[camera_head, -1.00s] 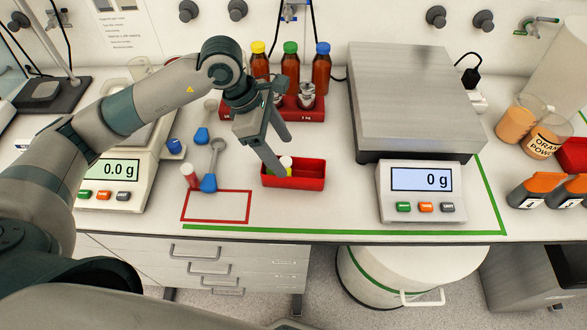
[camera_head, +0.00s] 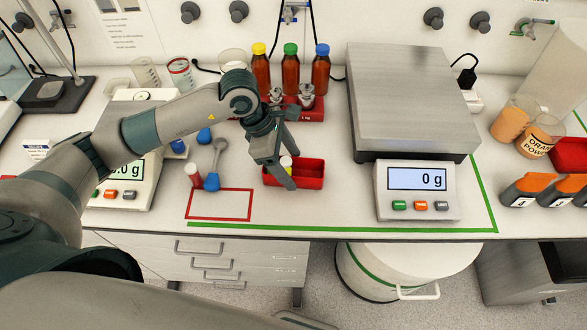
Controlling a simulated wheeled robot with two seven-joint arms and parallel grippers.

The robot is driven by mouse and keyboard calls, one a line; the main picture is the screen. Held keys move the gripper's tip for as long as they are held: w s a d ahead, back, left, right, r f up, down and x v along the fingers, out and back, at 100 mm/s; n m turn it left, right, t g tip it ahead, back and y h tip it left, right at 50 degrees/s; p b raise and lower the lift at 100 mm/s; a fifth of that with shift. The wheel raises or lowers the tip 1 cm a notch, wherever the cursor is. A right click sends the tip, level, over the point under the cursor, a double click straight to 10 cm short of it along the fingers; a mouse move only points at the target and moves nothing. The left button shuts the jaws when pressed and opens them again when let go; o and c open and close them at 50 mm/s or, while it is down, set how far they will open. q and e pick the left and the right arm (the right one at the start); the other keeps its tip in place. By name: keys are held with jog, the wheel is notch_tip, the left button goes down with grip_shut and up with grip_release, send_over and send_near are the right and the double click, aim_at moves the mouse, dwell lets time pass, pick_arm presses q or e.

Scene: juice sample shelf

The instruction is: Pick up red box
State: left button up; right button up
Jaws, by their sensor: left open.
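The red box (camera_head: 312,174) is a small open tray on the bench, right of the red outlined rectangle. A small container with a white and yellow top (camera_head: 286,163) shows inside its left part. My left gripper (camera_head: 285,166) is open and reaches down over the left part of the box, hiding some of it. One finger overlaps the box's left front wall; whether it touches cannot be told. My right gripper is not in view.
A large scale (camera_head: 416,178) stands to the right. A smaller scale (camera_head: 125,185) stands left, partly behind my arm. Brown bottles (camera_head: 290,72) and a red weight rack (camera_head: 313,114) are behind the gripper.

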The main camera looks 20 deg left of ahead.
pick_arm(q)
jog(key=shift+x, duration=1.2)
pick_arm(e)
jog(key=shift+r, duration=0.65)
pick_arm(q)
jog(key=shift+p, duration=0.3)
jog(key=c, duration=1.2)
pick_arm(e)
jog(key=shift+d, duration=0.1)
pick_arm(q)
jog(key=shift+r, duration=0.15)
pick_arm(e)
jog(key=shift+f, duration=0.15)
